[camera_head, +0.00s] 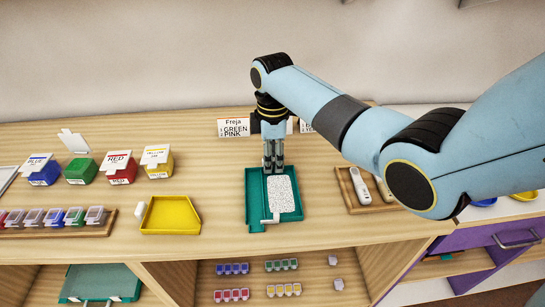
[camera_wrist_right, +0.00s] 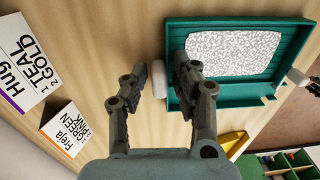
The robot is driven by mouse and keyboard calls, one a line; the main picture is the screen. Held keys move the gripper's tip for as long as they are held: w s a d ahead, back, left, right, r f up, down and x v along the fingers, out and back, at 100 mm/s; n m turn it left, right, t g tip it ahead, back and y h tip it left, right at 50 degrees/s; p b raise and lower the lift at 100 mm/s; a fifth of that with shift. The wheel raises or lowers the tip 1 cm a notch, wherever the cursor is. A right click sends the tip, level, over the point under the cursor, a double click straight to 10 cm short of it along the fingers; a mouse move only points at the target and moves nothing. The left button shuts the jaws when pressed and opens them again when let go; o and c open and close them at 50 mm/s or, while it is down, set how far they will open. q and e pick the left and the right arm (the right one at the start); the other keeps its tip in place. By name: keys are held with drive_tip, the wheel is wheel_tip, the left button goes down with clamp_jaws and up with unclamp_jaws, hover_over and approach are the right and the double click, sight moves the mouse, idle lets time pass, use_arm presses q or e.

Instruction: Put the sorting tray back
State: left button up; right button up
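A teal tray (camera_head: 249,200) with a white speckled pad lies on the wooden counter, below my right gripper (camera_head: 273,168). It also shows in the right wrist view (camera_wrist_right: 238,94). My right gripper points down at its back edge. In the right wrist view, the fingers of the right gripper (camera_wrist_right: 162,72) are apart, with a small white block (camera_wrist_right: 158,79) between them beside the tray's rim. A yellow tray (camera_head: 171,215) with a slanted corner lies empty to the left. I cannot tell which tray is called the sorting tray. My left gripper is out of view.
Open-lidded bead boxes (camera_head: 119,172) and a wooden rack (camera_head: 95,230) of small boxes stand left. Name cards (camera_head: 234,127) stand behind. A wooden tray (camera_head: 354,205) with white tools lies right. The counter between the yellow and teal trays is clear.

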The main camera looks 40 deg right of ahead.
drive_tip(key=shift+o, duration=1)
drive_tip(key=shift+r, duration=0.1)
wheel_tip(320, 180, up, 12)
drive_tip(key=shift+w+d, duration=0.15)
